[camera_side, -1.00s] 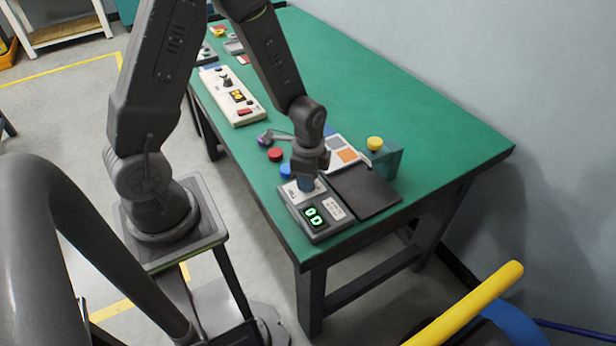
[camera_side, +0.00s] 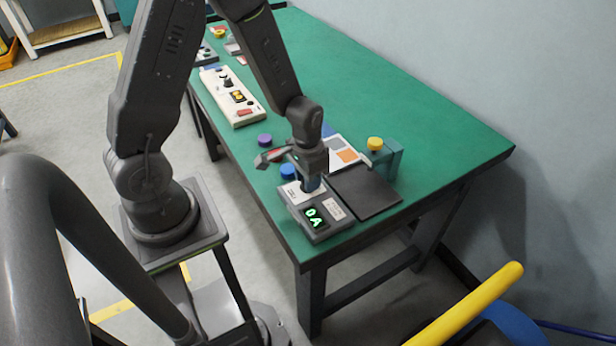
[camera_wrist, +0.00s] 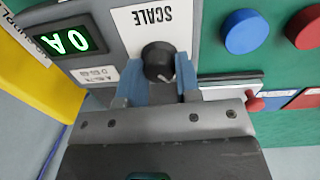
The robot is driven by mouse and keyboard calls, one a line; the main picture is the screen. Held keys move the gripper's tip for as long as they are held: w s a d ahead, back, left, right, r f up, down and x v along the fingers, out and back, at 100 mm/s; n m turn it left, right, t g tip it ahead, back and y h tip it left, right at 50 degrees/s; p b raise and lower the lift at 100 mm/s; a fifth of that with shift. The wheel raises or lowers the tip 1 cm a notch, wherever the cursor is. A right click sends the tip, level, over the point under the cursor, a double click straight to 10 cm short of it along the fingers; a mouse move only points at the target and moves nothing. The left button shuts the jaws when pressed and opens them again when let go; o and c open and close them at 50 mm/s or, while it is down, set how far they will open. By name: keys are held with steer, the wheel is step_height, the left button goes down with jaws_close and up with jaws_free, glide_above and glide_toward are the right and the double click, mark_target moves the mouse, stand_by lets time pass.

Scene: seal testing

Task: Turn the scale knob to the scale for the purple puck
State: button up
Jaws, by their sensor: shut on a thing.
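The scale unit (camera_side: 318,229) is a grey box at the table's near edge with a lit green display (camera_side: 314,217) reading "0 A". In the wrist view its black round knob (camera_wrist: 158,60) with a pale pointer mark sits beside the word SCALE. My gripper (camera_wrist: 160,82) is shut on the knob, its blue fingers on either side. In the side view my gripper (camera_side: 309,184) points down and hides the knob. The purple puck (camera_side: 264,140) lies on the green table, beyond the blue puck (camera_side: 288,172); it is outside the wrist view.
A red puck (camera_wrist: 305,27) lies beside the blue one and is mostly hidden by my wrist in the side view. A white panel (camera_side: 232,97) lies farther back.

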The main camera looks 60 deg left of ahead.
steer(key=shift+n, duration=0.5)
steer(key=o, duration=0.9)
steer(key=r, duration=1.4)
steer(key=shift+a, duration=0.25)
steer(key=shift+s, duration=0.1)
steer(key=s+d+r+t, duration=0.1)
steer(key=s+r+t, duration=0.1)
steer(key=s+r, duration=0.1)
steer(key=s+d+r+m+t, duration=0.1)
steer(key=s+d+r, duration=0.1)
steer(key=s+r, duration=0.2)
steer(key=s+d+r+t, duration=0.2)
steer(key=s+r, duration=0.1)
steer(key=r, duration=0.2)
steer(key=shift+s+r+t, duration=0.2)
steer(key=shift+s+t, duration=0.05)
steer(key=shift+t, duration=0.05)
